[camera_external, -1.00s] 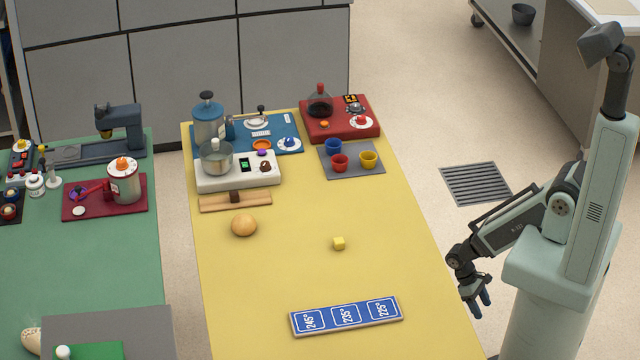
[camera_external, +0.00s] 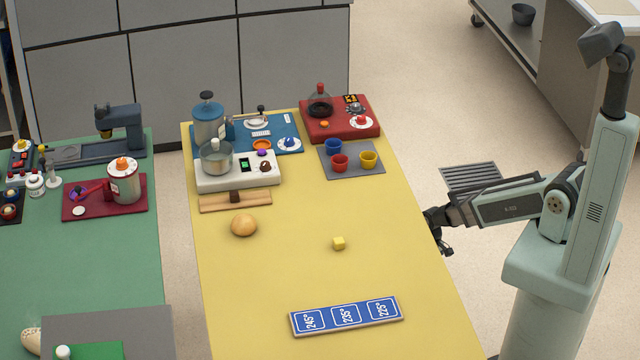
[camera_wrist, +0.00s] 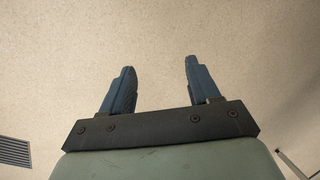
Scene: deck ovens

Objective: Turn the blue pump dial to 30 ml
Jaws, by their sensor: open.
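The blue pump dial (camera_external: 289,143) is a small blue knob on a white disc. It sits at the right end of the blue pump base (camera_external: 292,123), at the back of the yellow table. Its setting is too small to read. A blue-topped canister (camera_external: 209,124) stands at the left of that base. My gripper (camera_external: 444,247) is at the table's right edge, far to the front right of the dial. In the wrist view my gripper's two blue fingers (camera_wrist: 157,82) are apart with nothing between them, over bare floor.
A red machine (camera_external: 340,125) stands right of the pump, and a grey mat (camera_external: 352,172) with cups lies before it. A white mixer base (camera_external: 238,180) stands in front of the pump. A yellow cube (camera_external: 338,243) and blue sign (camera_external: 347,315) lie nearer. The table's centre is mostly clear.

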